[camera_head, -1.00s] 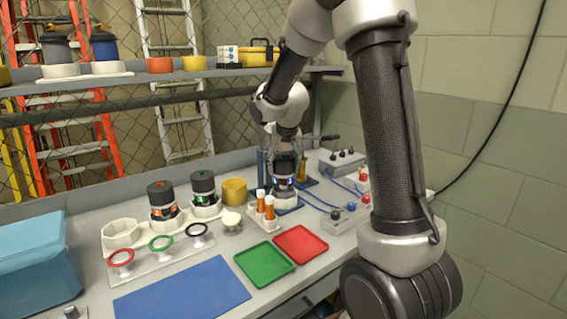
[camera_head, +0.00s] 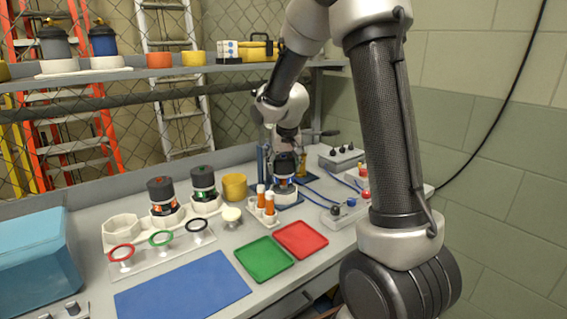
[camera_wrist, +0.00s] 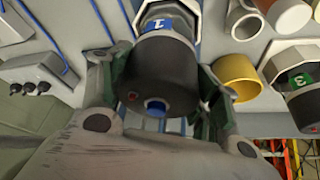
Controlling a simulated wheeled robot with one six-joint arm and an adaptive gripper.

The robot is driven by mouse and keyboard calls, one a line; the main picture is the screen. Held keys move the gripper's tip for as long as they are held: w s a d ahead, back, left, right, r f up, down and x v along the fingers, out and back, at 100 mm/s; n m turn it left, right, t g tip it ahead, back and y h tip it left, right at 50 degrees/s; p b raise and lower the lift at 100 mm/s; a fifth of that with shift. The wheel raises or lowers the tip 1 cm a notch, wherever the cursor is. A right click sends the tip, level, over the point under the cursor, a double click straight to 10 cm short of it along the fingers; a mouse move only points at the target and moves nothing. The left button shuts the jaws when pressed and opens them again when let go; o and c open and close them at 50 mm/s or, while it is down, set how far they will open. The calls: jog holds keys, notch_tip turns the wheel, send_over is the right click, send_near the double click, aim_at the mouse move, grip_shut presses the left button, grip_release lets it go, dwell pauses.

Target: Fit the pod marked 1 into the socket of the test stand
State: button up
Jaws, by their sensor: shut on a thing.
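The pod marked 1 (camera_wrist: 165,65) has a black cap and a blue label with a white 1. It also shows in the head view (camera_head: 285,163), upright, with a blue glow low on its body. My gripper (camera_wrist: 160,100) is shut on its black cap, one finger at each side; it also shows in the head view (camera_head: 287,152). The pod's lower end is within the pale socket of the test stand (camera_head: 286,191), whose rim shows around it in the wrist view (camera_wrist: 193,8). How deep it sits is hidden.
Pods with orange (camera_head: 161,193) and green (camera_head: 203,184) lights stand in white holders at left. Blue cables run at right.

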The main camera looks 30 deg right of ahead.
jog(key=shift+f, duration=0.4)
jog(key=shift+f, duration=0.35)
dwell(0.5)
jog(key=o, duration=1.7)
jog(key=v, duration=1.2)
